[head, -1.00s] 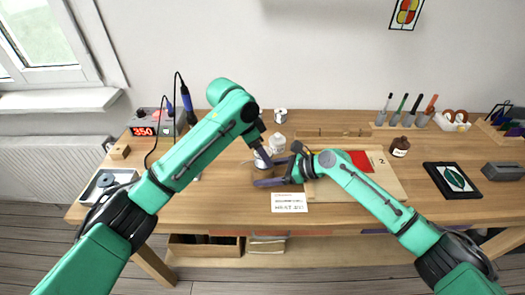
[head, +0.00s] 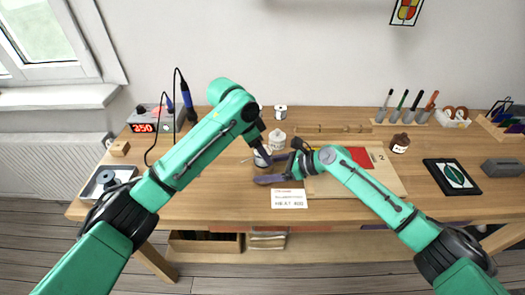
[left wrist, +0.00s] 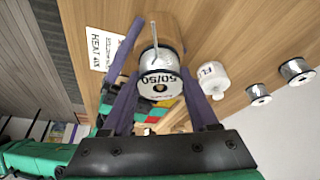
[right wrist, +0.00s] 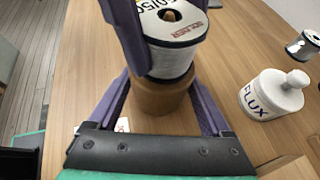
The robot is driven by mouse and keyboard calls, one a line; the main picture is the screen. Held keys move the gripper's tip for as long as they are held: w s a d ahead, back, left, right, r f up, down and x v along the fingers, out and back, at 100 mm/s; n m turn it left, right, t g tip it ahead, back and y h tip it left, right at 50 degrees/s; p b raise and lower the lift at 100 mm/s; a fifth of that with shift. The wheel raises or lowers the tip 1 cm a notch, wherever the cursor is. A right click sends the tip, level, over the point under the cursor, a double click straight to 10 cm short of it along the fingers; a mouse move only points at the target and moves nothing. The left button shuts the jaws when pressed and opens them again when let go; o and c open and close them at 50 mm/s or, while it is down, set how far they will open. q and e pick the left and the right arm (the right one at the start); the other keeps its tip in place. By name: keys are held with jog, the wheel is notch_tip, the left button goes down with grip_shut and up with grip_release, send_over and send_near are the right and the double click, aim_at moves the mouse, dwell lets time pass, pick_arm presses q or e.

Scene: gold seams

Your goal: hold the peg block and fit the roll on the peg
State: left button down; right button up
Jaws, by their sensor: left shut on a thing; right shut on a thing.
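The roll (right wrist: 172,58) is a white-flanged solder spool marked 50/50. My left gripper (left wrist: 155,75) is shut on the roll (left wrist: 160,86), one finger on each side. The peg block (right wrist: 160,97) is a round wooden block standing on the table directly below the roll. My right gripper (right wrist: 158,100) is shut around the peg block. A tan peg end (right wrist: 170,15) shows in the roll's centre hole. The roll's lower edge looks close to or on the block's top; I cannot tell if it rests there. Both grippers meet near the table's middle in the head view.
A white flux jar (right wrist: 272,95) stands close to the right of the roll. More spools (left wrist: 295,72) stand beyond it. A white card (head: 289,198) lies in front, and a board with a red patch (head: 385,180) lies to the right. The soldering station (head: 155,119) is at left.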

pick_arm(q)
jog(key=shift+f, duration=0.2)
jog(key=shift+c, duration=0.4)
grip_release()
pick_arm(e)
jog(key=shift+r, duration=0.1)
pick_arm(q)
jog(key=shift+o, duration=0.4)
jog(key=shift+f, duration=0.1)
jog(key=shift+r, duration=3.55)
